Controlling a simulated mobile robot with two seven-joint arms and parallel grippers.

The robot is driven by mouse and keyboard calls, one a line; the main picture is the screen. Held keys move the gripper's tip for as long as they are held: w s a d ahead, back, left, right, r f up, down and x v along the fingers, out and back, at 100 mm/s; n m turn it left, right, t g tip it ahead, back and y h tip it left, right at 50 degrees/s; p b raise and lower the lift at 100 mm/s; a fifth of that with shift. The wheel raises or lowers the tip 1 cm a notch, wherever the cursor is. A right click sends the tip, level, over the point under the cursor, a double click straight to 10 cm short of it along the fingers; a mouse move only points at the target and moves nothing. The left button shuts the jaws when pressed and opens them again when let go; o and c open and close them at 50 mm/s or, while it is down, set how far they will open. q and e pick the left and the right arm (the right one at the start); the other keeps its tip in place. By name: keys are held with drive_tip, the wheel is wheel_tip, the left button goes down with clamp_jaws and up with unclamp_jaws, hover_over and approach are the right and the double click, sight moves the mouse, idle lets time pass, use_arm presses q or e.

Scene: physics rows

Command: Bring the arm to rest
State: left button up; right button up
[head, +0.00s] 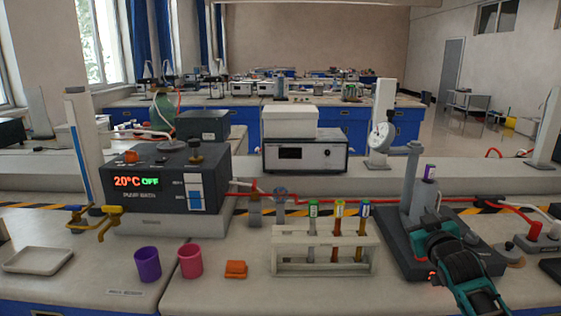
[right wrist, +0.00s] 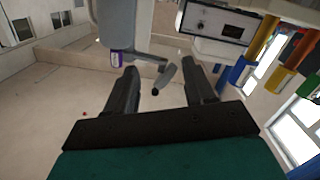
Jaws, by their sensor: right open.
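My right arm comes in from the lower right in the head view. Its gripper (head: 432,222) is over the dark base of a grey stand (head: 411,185). In the right wrist view the two dark fingers of the right gripper (right wrist: 163,85) are apart, with nothing held between them. A purple-capped tube (head: 429,173) stands upright at the grey stand, just beyond the fingers in the head view. A purple-marked end also shows in the right wrist view (right wrist: 122,57), beyond one finger and outside the gap. My left gripper is not in view.
A white rack (head: 325,268) holds three capped tubes left of my right arm. An orange block (head: 236,268), a pink cup (head: 190,261) and a purple cup (head: 147,264) stand further left. A pump bath (head: 150,180) is behind them. A red hose (head: 385,203) crosses behind the rack.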

drive_tip(key=shift+g+y, duration=0.6)
drive_tip(key=shift+g, duration=0.3)
drive_tip(key=s+a+f, duration=0.1)
drive_tip(key=s+f, duration=0.1)
drive_tip(key=f, duration=0.1)
drive_tip(key=s+a+f, duration=0.2)
drive_tip(key=s+f, duration=0.1)
drive_tip(key=f, duration=0.1)
drive_tip(key=s+a+f, duration=0.2)
drive_tip(key=f, duration=0.2)
drive_tip(key=shift+s+f, duration=0.1)
drive_tip(key=shift+s, duration=0.2)
drive_tip(key=s+a+f+g, duration=0.1)
drive_tip(key=s+a+f, duration=0.2)
drive_tip(key=s, duration=0.6)
drive_tip(key=s+a+f+g+y, duration=0.1)
drive_tip(key=s+a+f, duration=0.3)
drive_tip(key=s, duration=0.6)
drive_tip(key=s+a+f+g+y, duration=0.1)
drive_tip(key=s+a+f+g, duration=0.1)
drive_tip(key=s+f, duration=0.5)
drive_tip(key=shift+s+a+f+m+g, duration=0.35)
drive_tip(key=shift+s+a, duration=0.4)
drive_tip(key=shift+s, duration=0.4)
